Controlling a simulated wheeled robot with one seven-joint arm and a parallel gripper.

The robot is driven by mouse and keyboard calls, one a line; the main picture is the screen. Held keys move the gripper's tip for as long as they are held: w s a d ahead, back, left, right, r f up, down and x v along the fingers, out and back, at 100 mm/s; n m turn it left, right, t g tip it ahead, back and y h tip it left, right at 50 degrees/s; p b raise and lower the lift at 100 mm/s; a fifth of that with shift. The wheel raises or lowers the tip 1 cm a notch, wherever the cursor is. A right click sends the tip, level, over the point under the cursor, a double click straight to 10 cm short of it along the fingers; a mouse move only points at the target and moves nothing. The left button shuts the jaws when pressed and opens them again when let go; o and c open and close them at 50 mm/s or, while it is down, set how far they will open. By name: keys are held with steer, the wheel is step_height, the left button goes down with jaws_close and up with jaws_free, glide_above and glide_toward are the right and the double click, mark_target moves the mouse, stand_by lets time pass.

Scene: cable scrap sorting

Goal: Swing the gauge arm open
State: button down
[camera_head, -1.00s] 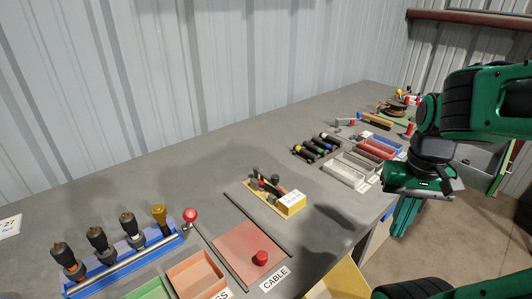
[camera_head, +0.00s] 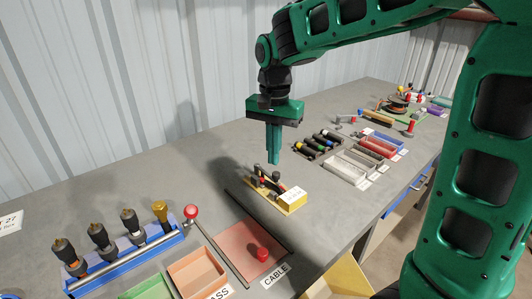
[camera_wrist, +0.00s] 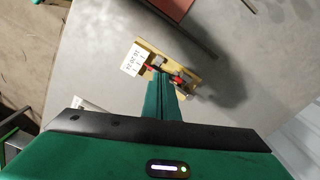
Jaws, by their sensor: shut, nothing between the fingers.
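The gauge appears to be the small fixture with a yellow base (camera_head: 297,207), a white label and dark and red parts on top. It also shows in the wrist view (camera_wrist: 147,46), just beyond my fingertips. A dark bar on it looks like the gauge arm (camera_head: 264,182); its exact angle is too small to tell. My gripper (camera_head: 274,161) points down above and slightly behind the fixture, shut and empty. In the wrist view, my closed fingers (camera_wrist: 161,80) overlap part of the fixture and hide some of it. I cannot tell whether they touch it.
A red pad with a red knob (camera_head: 263,254) lies in front of the fixture, beside a dark rail. A blue rack (camera_head: 140,250) of dark tools stands at left. Several dark cylinders (camera_head: 318,145) and grey trays (camera_head: 345,168) lie to the right. Bare bench surrounds the fixture.

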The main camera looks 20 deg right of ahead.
steer(key=shift+w+a+f, duration=0.1)
steer(key=shift+a+f, duration=0.15)
steer(key=shift+f, duration=1.05)
steer(key=shift+w+a+f, duration=0.15)
steer(key=shift+a+f, duration=0.05)
steer(key=shift+f, duration=1.05)
steer(key=shift+w+a+f, duration=0.1)
steer(key=shift+a+f, duration=0.15)
steer(key=shift+f, duration=1.05)
steer(key=shift+w+d, duration=0.3)
steer(key=shift+d, duration=0.45)
steer(key=shift+w+d, duration=0.35)
steer(key=shift+d, duration=0.45)
steer(key=shift+w+d, duration=0.3)
steer(key=shift+d, duration=0.45)
steer(key=shift+w+d, duration=0.35)
steer(key=shift+d, duration=0.25)
steer(key=shift+w+d, duration=0.75)
steer(key=shift+d, duration=0.05)
steer(key=shift+w+d, duration=0.35)
steer(key=shift+w, duration=0.25)
steer(key=shift+w+d, duration=0.35)
steer(key=shift+w, duration=0.2)
steer(key=shift+s, duration=0.1)
